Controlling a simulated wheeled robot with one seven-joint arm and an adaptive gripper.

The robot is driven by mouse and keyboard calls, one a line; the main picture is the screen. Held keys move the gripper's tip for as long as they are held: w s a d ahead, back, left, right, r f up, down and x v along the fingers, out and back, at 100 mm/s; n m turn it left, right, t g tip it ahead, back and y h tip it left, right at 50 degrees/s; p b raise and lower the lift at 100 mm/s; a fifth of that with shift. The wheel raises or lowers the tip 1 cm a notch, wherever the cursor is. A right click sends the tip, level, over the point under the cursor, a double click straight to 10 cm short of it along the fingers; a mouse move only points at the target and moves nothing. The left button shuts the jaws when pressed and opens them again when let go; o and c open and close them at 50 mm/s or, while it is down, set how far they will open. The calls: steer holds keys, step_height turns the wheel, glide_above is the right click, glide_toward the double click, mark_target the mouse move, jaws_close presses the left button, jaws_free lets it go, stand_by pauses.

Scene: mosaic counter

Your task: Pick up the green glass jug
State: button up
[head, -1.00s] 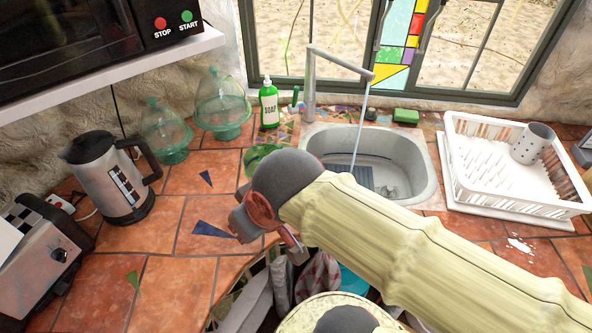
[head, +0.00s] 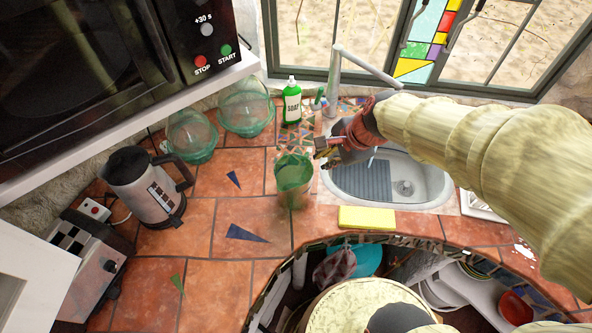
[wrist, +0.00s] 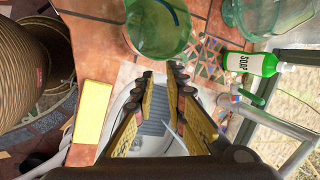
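The green glass jug (head: 293,178) stands on the tiled counter to the left of the sink in the head view. It also shows at the top of the wrist view (wrist: 157,28), just beyond my fingertips. My gripper (head: 322,150) is to the right of the jug, over the left side of the sink. In the wrist view my gripper (wrist: 160,75) has its two fingers spread apart with nothing between them. I cannot tell whether a fingertip touches the jug.
A green soap bottle (head: 291,102) and the tap (head: 338,80) stand behind. A yellow sponge (head: 367,218) lies at the sink's front edge. A kettle (head: 145,190), toaster (head: 85,255) and glass domes (head: 246,108) are to the left. Tiles left of the jug are clear.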

mark_target(309, 162)
steer(key=w+a+f+m+p, duration=0.1)
steer(key=w+f+m, duration=0.1)
steer(key=f+m, duration=0.2)
steer(key=w+a+f+m+p, duration=0.1)
steer(key=w+f+m, duration=0.2)
steer(key=f+m, duration=0.1)
steer(key=w+a+f+m+g+p, duration=0.1)
steer(key=w+f+m, duration=0.2)
steer(key=f, duration=0.2)
steer(key=shift+w+f+m, duration=0.25)
steer(key=shift+f+m, duration=0.05)
steer(key=shift+m, duration=0.1)
steer(key=shift+c, duration=0.9)
jaws_close()
steer(key=shift+r, duration=0.2)
